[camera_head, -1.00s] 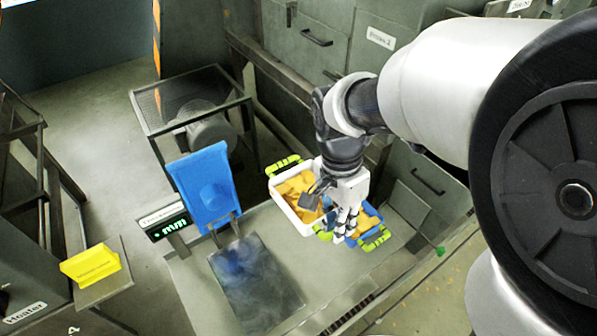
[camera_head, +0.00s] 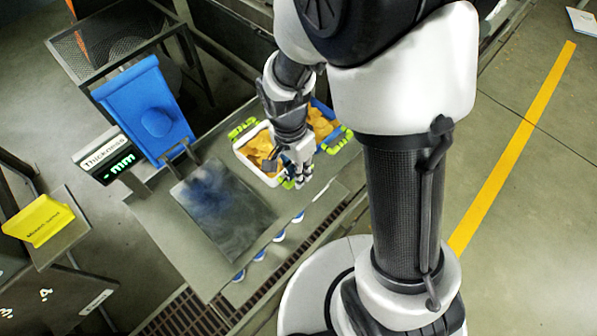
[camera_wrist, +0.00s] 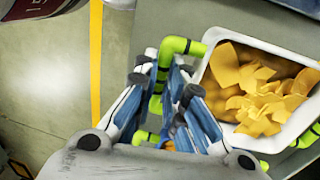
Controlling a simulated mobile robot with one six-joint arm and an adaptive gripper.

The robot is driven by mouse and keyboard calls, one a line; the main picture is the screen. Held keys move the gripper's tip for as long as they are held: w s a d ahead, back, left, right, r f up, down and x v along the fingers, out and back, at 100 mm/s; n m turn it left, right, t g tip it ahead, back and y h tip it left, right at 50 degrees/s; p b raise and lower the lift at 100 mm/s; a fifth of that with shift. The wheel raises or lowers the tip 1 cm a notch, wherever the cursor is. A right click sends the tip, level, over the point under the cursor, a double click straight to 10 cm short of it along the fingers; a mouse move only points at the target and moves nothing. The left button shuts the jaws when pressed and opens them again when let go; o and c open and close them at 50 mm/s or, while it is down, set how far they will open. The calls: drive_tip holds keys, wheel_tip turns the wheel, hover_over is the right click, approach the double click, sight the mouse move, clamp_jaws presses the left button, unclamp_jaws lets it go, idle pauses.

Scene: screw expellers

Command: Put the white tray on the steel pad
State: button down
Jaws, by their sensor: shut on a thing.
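The white tray (camera_head: 263,177) holds orange-yellow pieces and has bright green handles. It is right of the steel pad (camera_head: 248,221), a dark flat plate with a bluish patch. My gripper (camera_head: 298,178) is at the tray's near handle. In the wrist view my gripper (camera_wrist: 166,78) is shut on the green handle, with the white tray (camera_wrist: 213,40) just right of the fingers. Whether the tray is lifted off the bench is hard to tell. The fingers hide part of the handle.
A blue tray (camera_head: 330,112) of similar pieces sits close behind the white one. A raised blue plate (camera_head: 140,100) stands behind the pad, beside a thickness display (camera_head: 108,160). Several round blue-white items (camera_head: 259,255) line the bench's front edge. The pad is clear.

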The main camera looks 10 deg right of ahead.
drive_tip(key=shift+f, duration=0.55)
drive_tip(key=shift+r, duration=0.1)
drive_tip(key=c, duration=1.7)
unclamp_jaws()
drive_tip(key=shift+o, duration=0.2)
